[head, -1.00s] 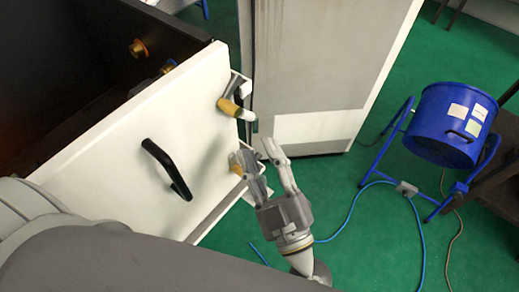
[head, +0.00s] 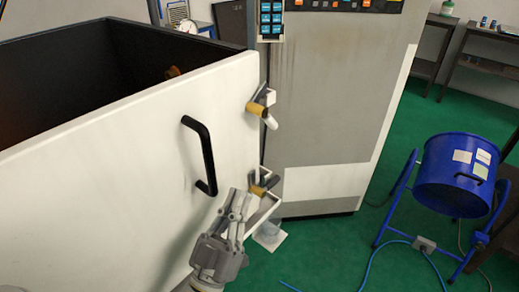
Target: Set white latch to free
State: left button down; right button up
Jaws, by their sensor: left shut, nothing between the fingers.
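A white door panel (head: 120,150) carries two latches at its right edge. The upper latch (head: 257,108) has a brass-coloured barrel and a pale tip pointing down to the right. The lower latch (head: 262,186) has a brass-coloured barrel and a dark lever, with a white bracket below it. I cannot tell for sure which one is the white latch; the upper one shows the palest tip. My left gripper (head: 236,199) is shut and empty, just below and left of the lower latch, in front of the panel. Whether it touches the panel is unclear. My right gripper does not show.
A black handle (head: 201,155) stands out from the panel left of the latches. A grey cabinet (head: 325,95) with a button panel stands behind. A blue drum (head: 457,174) on a blue stand is at the right. Green floor (head: 340,240) lies open between, with a blue cable.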

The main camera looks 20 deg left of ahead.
aim_at(269, 125)
pick_arm(q)
jog(key=p+x, duration=0.4)
jog(key=x, duration=0.9)
jog(key=shift+w+r, duration=0.15)
jog(key=shift+w, duration=0.25)
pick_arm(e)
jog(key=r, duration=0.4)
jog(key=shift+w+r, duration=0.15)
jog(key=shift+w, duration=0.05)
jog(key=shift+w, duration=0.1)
pick_arm(q)
jog(key=shift+w+d+t+b, duration=0.1)
jog(key=shift+t+b, duration=0.3)
jog(key=shift+b, duration=0.1)
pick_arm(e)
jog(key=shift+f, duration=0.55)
